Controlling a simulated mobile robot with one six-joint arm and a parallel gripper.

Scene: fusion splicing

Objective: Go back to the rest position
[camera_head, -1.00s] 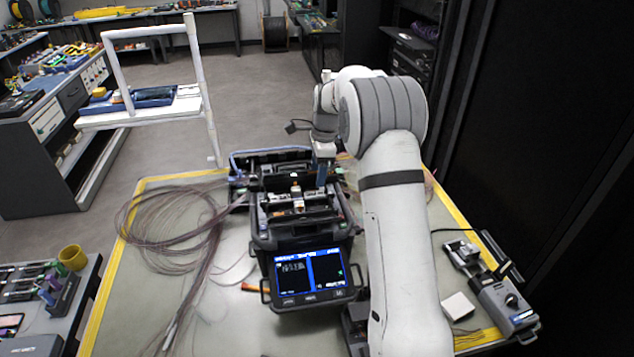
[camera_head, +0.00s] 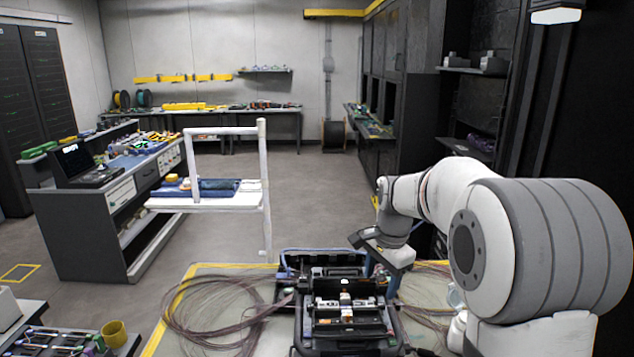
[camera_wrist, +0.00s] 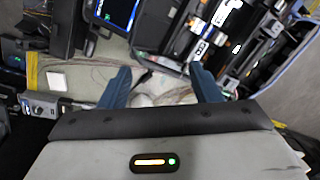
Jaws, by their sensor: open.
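My gripper (camera_head: 379,275) is above the right rear side of the fusion splicer (camera_head: 345,318) in the head view. In the wrist view its two blue fingers (camera_wrist: 162,92) are spread apart with nothing between them. The splicer also shows in the wrist view at the upper right (camera_wrist: 205,35), with its lit screen (camera_wrist: 118,12) at the top. The splicer's lid looks open. In the head view its front is cut off by the frame's lower edge.
Fibre coils (camera_head: 215,305) lie left of the splicer, with more on its right. A white shelf frame (camera_head: 264,180) stands behind the worktable. A grey workbench (camera_head: 110,215) is at the left, and dark cabinets (camera_head: 410,90) are at the right.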

